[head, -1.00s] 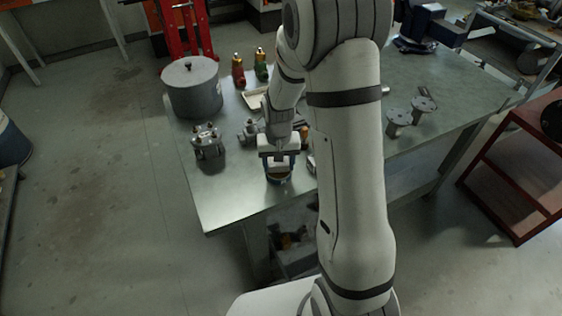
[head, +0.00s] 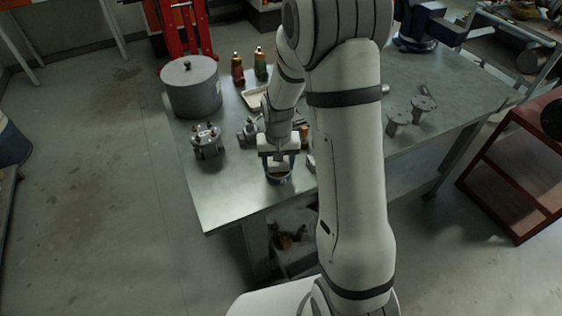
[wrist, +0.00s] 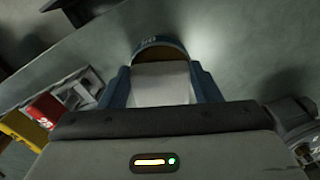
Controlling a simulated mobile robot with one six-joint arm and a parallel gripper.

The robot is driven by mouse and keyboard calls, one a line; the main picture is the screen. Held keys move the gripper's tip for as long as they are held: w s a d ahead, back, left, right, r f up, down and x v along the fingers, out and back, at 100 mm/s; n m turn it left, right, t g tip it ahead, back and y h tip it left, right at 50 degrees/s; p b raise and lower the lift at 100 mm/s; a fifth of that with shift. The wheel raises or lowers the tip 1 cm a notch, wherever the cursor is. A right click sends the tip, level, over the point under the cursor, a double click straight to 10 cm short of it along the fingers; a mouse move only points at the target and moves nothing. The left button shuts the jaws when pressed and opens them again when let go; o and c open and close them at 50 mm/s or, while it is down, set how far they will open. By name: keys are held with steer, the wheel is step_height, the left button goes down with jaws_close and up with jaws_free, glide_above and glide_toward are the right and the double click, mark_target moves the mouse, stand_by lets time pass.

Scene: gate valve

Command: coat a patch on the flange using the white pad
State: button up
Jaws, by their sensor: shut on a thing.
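My gripper (head: 279,157) is shut on the white pad (wrist: 161,84), which sits between its blue fingers in the wrist view. The pad is over the mouth of a round blue tin (head: 279,178) near the table's front edge. The tin's rim (wrist: 161,42) shows just beyond the pad in the wrist view. I cannot tell whether the pad touches what is in the tin. A grey metal fitting with upright studs (head: 207,141) stands left of the gripper. Grey flanged parts (head: 398,117) stand on the table at the right. I cannot tell which flange is the task's own.
A large lidded grey pot (head: 191,88) stands at the table's back left. A red bottle (head: 237,69) and a green bottle (head: 260,64) stand behind my arm. Red and yellow boxes (wrist: 42,110) lie near the gripper. The table's front left corner is clear.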

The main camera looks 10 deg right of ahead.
mark_target(279, 165)
stand_by(0.6)
steer(key=shift+r+p, duration=2.3)
steer(key=shift+r, duration=1.2)
steer(key=shift+f, duration=0.1)
